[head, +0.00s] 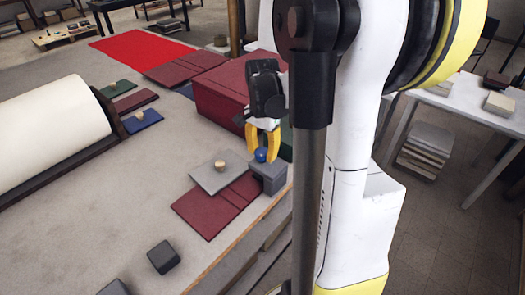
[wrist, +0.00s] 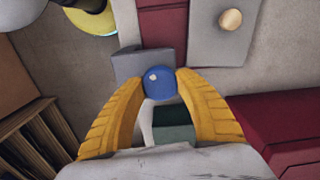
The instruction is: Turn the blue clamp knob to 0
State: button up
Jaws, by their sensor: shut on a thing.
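The blue clamp knob (wrist: 159,83) is a round ball with a small pale mark on its face. It sits by a grey block (wrist: 148,60). In the head view the knob (head: 261,155) is at the top of the grey block (head: 269,174), near the table's front edge. My gripper (wrist: 158,84) has yellow fingers, one on each side of the knob, closed on it. In the head view my gripper (head: 262,145) reaches down onto the knob from above. I see no readable scale or 0 mark.
A grey plate with a wooden knob (head: 221,165) lies left of the block, over dark red covers (head: 204,217). A large dark red box (head: 224,97) stands behind. A dark cube (head: 163,257) and a white roll (head: 48,133) are farther left.

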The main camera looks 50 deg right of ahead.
aim_at(262, 152)
jog(key=n+p, duration=0.1)
jog(key=n, duration=0.5)
jog(key=shift+n, duration=0.3)
jog(key=n, duration=0.6)
dwell(0.3)
jog(key=o, duration=1.2)
notch_tip(262, 152, up, 12)
